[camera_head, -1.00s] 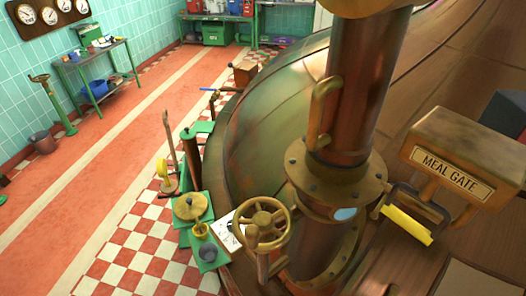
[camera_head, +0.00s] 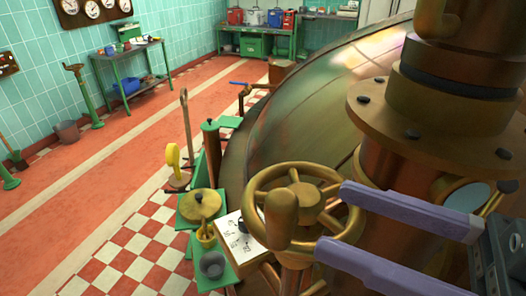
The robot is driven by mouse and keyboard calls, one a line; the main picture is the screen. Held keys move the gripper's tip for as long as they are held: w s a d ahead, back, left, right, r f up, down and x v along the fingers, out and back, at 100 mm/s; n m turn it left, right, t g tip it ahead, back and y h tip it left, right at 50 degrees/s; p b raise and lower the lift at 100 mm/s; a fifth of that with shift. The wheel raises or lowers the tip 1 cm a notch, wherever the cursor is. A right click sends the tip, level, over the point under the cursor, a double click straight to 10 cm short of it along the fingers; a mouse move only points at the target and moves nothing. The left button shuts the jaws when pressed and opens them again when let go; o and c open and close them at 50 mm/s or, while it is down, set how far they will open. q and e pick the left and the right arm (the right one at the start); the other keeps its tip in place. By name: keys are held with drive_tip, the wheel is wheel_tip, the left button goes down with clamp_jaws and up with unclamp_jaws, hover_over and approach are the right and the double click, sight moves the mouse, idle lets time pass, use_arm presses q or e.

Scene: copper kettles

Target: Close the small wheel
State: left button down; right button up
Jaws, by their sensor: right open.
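The small brass hand wheel (camera_head: 305,201) has spokes, a round hub and an upright knob (camera_head: 281,221) on its near left side. It sits on a brass stem at the foot of the copper column. My right gripper (camera_head: 332,218) comes in from the right edge with two long purple fingers pointing left. The fingers are apart, and the right part of the wheel's rim shows between them. I cannot tell whether they touch it. The lower finger hides part of the wheel's near right side. My left gripper is not in view.
The flanged copper column (camera_head: 430,115) stands close behind and right of the wheel. The big kettle dome (camera_head: 310,110) curves behind. A white sheet with drawings (camera_head: 238,238), a grey cup (camera_head: 212,265) and a round brass lid (camera_head: 199,205) lie left. The red floor beyond is open.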

sight(267, 202)
drive_tip(key=shift+g, duration=0.3)
drive_tip(key=x, duration=0.3)
drive_tip(key=p+x, duration=0.1)
drive_tip(key=x, duration=0.1)
drive_tip(key=p+x, duration=0.1)
drive_tip(key=x, duration=0.2)
drive_tip(key=shift+s+a, duration=0.15)
drive_tip(key=shift+a, duration=0.2)
drive_tip(key=shift+w+a+f, duration=0.15)
drive_tip(key=shift+w+a, duration=0.15)
drive_tip(key=shift+a, duration=0.3)
drive_tip(key=c, duration=0.7)
clamp_jaws()
